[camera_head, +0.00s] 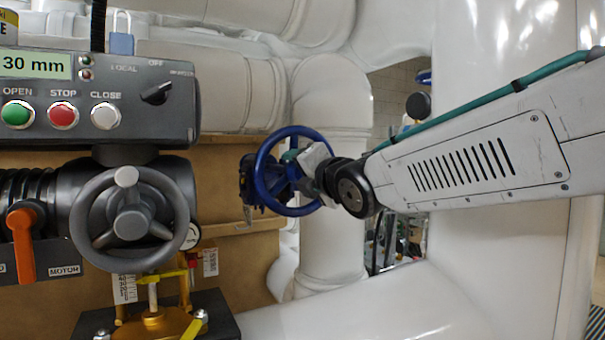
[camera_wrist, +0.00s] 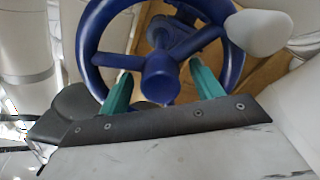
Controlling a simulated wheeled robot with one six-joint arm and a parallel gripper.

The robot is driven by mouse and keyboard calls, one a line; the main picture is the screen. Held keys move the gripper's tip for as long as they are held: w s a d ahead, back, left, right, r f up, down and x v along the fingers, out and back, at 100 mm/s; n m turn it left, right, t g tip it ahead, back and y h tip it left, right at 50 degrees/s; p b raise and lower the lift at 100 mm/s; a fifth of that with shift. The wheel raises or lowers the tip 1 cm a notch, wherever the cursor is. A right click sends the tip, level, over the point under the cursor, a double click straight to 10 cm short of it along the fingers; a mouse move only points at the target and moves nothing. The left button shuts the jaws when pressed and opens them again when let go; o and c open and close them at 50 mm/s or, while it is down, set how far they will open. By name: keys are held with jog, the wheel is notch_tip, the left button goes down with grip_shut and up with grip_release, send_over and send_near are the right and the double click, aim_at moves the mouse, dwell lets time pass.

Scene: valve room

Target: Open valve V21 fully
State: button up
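A blue handwheel (camera_head: 297,131) with spokes stands in the middle of the head view, in front of a white vertical pipe. No V21 label can be read on it. In the wrist view its rim (camera_wrist: 88,45) and round hub (camera_wrist: 160,80) are close up, and a pale grey knob (camera_wrist: 258,34) sits at its upper right. My gripper (camera_wrist: 160,70) is open, its two teal fingers spread to either side of the hub with gaps visible. Whether the fingertips touch the spokes cannot be told. In the head view the gripper is partly hidden by the wheel and wrist.
A grey actuator at the left has a control panel (camera_head: 182,110) with OPEN, STOP and CLOSE buttons and a 30 mm display. It also has a grey handwheel (camera_head: 84,240) and an orange lever (camera_head: 22,245). Large white pipes (camera_head: 335,85) crowd the back and right.

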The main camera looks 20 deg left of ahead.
jog(key=shift+w+d+r, duration=0.1)
jog(key=shift+r, duration=0.05)
jog(key=v, duration=0.6)
jog(key=shift+s, duration=0.25)
jog(key=shift+d, duration=0.15)
